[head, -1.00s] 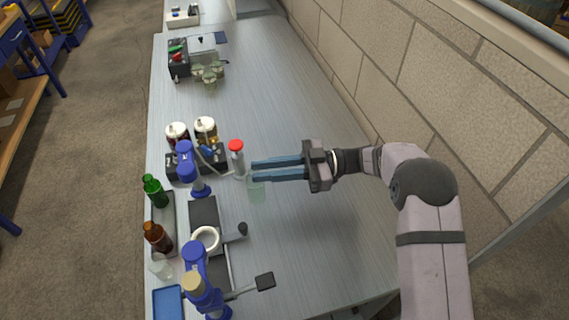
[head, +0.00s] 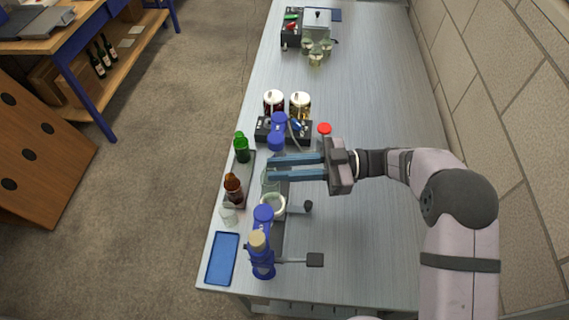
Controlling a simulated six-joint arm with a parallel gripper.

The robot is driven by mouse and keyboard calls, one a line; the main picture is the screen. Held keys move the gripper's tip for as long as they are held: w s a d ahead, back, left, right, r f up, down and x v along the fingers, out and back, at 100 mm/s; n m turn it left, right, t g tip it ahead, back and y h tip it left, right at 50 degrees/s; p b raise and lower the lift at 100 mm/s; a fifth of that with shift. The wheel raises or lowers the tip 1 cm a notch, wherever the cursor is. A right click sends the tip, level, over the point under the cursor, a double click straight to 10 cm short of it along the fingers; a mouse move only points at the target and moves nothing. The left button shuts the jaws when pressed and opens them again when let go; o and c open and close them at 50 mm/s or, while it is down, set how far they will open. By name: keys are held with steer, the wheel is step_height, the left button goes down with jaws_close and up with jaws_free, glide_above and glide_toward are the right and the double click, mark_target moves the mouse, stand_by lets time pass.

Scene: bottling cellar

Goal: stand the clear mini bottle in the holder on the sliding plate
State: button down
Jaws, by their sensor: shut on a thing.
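My gripper (head: 270,168) is shut on a clear, pale greenish see-through piece (head: 268,183), which I take to be the clear mini bottle; its outline is faint. It hangs at the fingertips, just behind and left of the white ring holder (head: 273,206) as pictured. The ring is on a dark sliding plate (head: 285,228) between two blue-headed stations. The held piece appears outside the ring; its height above the plate cannot be told.
Left stand a green bottle (head: 241,147), a brown bottle (head: 233,190) and another clear glass piece (head: 228,216). Blue stations (head: 263,250) (head: 278,132) flank the plate. A blue tray (head: 222,258) lies front left. The table's right is clear.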

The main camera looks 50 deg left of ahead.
steer(key=shift+f+b, duration=1.25)
steer(key=shift+f, duration=0.65)
steer(key=shift+f+b, duration=0.35)
steer(key=shift+f, duration=0.05)
steer(key=shift+f, duration=0.35)
steer(key=shift+f+b, duration=0.45)
steer(key=shift+b, duration=0.15)
stand_by(0.4)
steer(key=shift+f, duration=0.3)
steer(key=shift+f+b, duration=0.3)
steer(key=shift+b, duration=0.15)
stand_by(0.6)
steer(key=c, duration=1)
jaws_free()
